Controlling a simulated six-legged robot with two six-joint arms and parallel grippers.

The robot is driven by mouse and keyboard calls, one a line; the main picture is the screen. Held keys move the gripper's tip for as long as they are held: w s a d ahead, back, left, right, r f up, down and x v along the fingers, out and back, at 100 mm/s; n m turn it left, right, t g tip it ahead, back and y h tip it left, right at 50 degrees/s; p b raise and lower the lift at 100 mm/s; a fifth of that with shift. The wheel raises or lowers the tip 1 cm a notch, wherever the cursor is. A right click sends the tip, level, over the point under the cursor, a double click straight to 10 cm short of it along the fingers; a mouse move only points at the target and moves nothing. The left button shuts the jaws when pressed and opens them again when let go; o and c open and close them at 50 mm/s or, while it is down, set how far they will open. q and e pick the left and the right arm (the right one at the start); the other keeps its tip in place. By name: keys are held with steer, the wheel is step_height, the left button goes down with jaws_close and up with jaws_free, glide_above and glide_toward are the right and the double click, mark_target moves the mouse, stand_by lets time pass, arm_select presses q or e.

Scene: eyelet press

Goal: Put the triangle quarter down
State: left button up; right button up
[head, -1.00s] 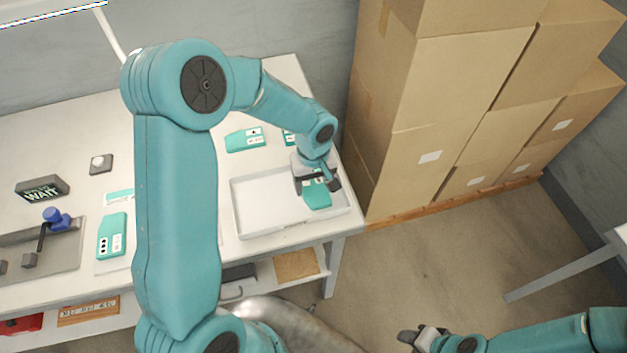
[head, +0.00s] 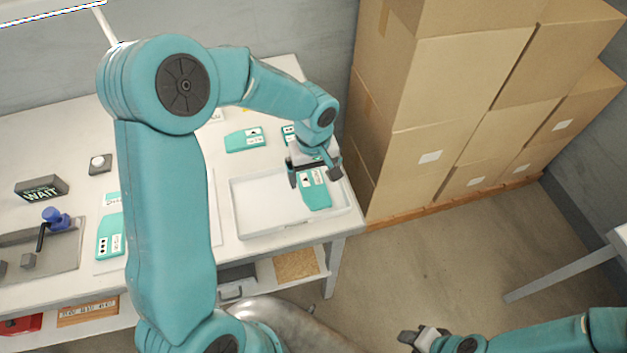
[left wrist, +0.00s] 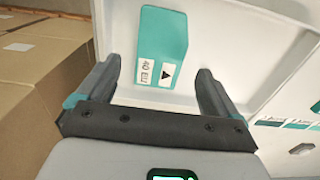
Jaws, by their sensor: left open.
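The triangle quarter (head: 315,190) is a teal piece with a white label bearing a black triangle. It lies in the right part of the white tray (head: 262,229) on the table. In the left wrist view the triangle quarter (left wrist: 163,40) lies flat on the tray floor, beyond and between the fingers, apart from both. My left gripper (head: 314,178) is open and empty just above it; it also shows in the left wrist view (left wrist: 158,88). My right gripper (head: 418,338) is low at the lower right, away from the table; its jaws are too small to read.
Other teal pieces lie behind the tray (head: 245,140) and left of it (head: 110,236). A WAIT sign (head: 42,188) and a blue-handled press (head: 55,217) stand on the left. Stacked cardboard boxes (head: 440,100) rise close to the tray's right. The tray's left part is empty.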

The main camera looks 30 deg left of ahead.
mark_target(313, 188)
arm_select(q)
step_height(313, 188, up, 8)
steer(key=shift+r, duration=0.2)
steer(key=shift+s, duration=0.15)
stand_by(0.4)
